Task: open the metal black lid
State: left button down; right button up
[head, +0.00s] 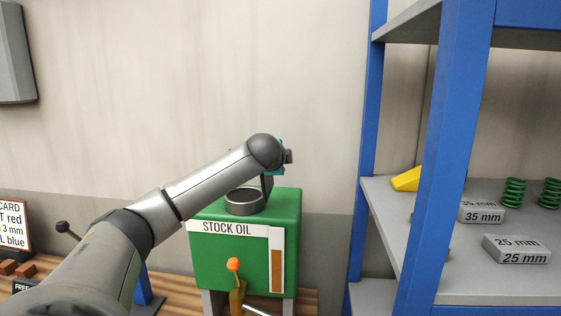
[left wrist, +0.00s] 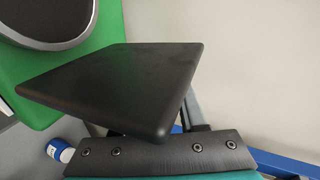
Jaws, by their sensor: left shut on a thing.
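The metal black lid (head: 267,187) stands steeply raised at the right side of the round grey opening (head: 244,203) on top of the green STOCK OIL box (head: 232,258). In the left wrist view the lid (left wrist: 115,88) is a dark flat plate with rounded corners, clear of the grey rim (left wrist: 48,22). My left gripper (head: 274,176) is at the lid, shut on it. My arm and wrist partly hide the gripper and the contact in the head view. My right gripper is in neither view.
A blue-framed shelf (head: 443,160) stands close on the right, with green springs (head: 514,192), a yellow piece (head: 406,180) and marked grey blocks (head: 516,248). An orange-knobbed lever (head: 234,266) is at the box front. The pale wall (head: 200,70) is behind.

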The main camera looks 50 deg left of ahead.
pick_arm(q)
jog(key=shift+c, duration=2.3)
grip_release()
jog(key=b+v, duration=0.5)
jog(key=v, duration=1)
jog(key=shift+r, duration=0.2)
jog(key=shift+s+f, duration=0.1)
